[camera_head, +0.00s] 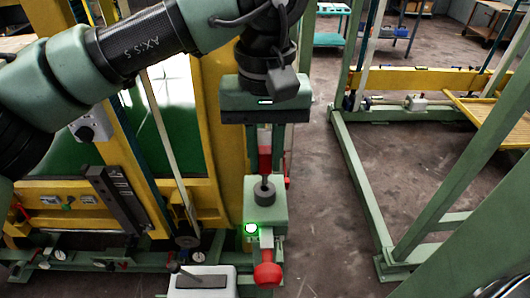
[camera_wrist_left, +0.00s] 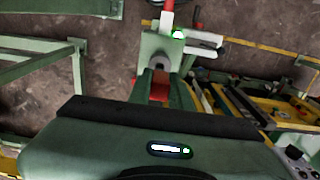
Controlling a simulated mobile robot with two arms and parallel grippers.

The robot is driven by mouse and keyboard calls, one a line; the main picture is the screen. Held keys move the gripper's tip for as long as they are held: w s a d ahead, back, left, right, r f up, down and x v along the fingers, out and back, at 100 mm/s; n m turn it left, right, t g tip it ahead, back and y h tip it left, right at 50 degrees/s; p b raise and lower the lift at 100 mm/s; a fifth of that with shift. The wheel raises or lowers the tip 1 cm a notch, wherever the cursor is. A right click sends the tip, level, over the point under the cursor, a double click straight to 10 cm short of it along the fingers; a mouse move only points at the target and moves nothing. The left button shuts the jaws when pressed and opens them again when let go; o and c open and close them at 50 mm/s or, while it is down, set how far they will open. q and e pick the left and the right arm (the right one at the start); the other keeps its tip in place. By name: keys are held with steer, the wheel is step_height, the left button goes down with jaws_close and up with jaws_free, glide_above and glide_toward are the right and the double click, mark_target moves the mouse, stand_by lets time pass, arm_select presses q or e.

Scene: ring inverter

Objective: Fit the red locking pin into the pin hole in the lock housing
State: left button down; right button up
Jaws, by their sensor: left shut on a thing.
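The red locking pin (camera_head: 265,160) is between the fingers of my left gripper (camera_head: 265,150), which is shut on it. In the left wrist view the red pin (camera_wrist_left: 160,87) shows between the fingers (camera_wrist_left: 161,82). The green lock housing (camera_head: 280,212) is just below and nearer in the head view, with a dark round fitting and a thin stem on top and a lit green lamp (camera_head: 251,228). The housing (camera_wrist_left: 152,42) also shows beyond the fingertips in the left wrist view. The pin hole and the pin's lower end cannot be made out. My right gripper is not in view.
A red ball knob (camera_head: 267,273) sticks out in front of the housing. A white box (camera_head: 203,281) stands to its left. The yellow frame (camera_head: 230,170) is close on the left. Bare floor (camera_head: 330,220) lies to the right, before a green frame (camera_head: 360,185).

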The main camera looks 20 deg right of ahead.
mark_target(265, 171)
arm_select(q)
steer(key=shift+f+b, duration=1.6)
steer(key=shift+f, duration=0.5)
steer(key=c, duration=1.2)
jaws_free()
step_height(265, 171, up, 8)
steer(key=shift+b, duration=0.65)
